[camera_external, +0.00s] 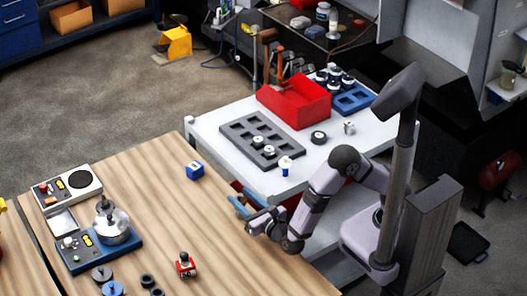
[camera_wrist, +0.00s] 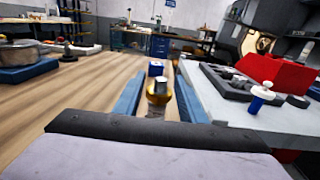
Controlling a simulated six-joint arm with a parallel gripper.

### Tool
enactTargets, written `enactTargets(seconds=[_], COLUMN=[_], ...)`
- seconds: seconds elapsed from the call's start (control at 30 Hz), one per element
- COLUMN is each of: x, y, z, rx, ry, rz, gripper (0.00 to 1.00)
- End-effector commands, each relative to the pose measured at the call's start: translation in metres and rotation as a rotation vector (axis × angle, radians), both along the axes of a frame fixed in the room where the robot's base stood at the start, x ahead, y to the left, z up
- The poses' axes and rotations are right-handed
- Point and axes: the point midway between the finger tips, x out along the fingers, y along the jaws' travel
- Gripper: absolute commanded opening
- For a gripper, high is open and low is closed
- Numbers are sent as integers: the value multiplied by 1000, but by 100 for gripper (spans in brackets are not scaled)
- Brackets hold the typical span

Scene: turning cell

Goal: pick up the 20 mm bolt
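I cannot tell for sure which piece is the 20 mm bolt. Small metal parts (camera_external: 269,151) sit in the dark grey tray (camera_external: 236,128) on the white table, and a silver piece (camera_external: 349,127) stands to its right. A white-topped blue piece (camera_external: 285,165) stands upright near that table's front edge; it also shows at right in the wrist view (camera_wrist: 262,92). My gripper (camera_external: 238,206) is beside the wooden table's right edge, apart from these pieces. Its blue fingers (camera_wrist: 158,97) are spread wide. A brass-and-silver part shows between them; whether it belongs to my gripper is unclear.
A blue box (camera_external: 195,170) sits on the wooden table ahead of my gripper. A red bin (camera_external: 295,101), a blue rack (camera_external: 352,100) and a black ring (camera_external: 318,138) are on the white table. Fixtures (camera_external: 112,225) occupy the wooden table's left; its middle is largely clear.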

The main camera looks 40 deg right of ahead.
Motion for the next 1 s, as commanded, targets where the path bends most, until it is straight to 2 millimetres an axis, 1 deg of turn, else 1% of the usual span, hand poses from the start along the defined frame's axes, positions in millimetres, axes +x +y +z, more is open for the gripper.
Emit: enactTargets(seconds=[0.17,0.27,0.4,0.5,0.6,0.9,0.97,1.0], x=[3,12,31,42,49,52,52,52], y=[0,-1,-1,0,1,1,1,1], z=[1,4,8,6,6,5,5,5], rx=[0,0,0,0,1,1,1,1], ry=[0,1,0,1,1,0,0,0], rz=[-1,-3,-4,-3,-2,0,0,0], gripper=[37,37,37,37,37,37,23,13])
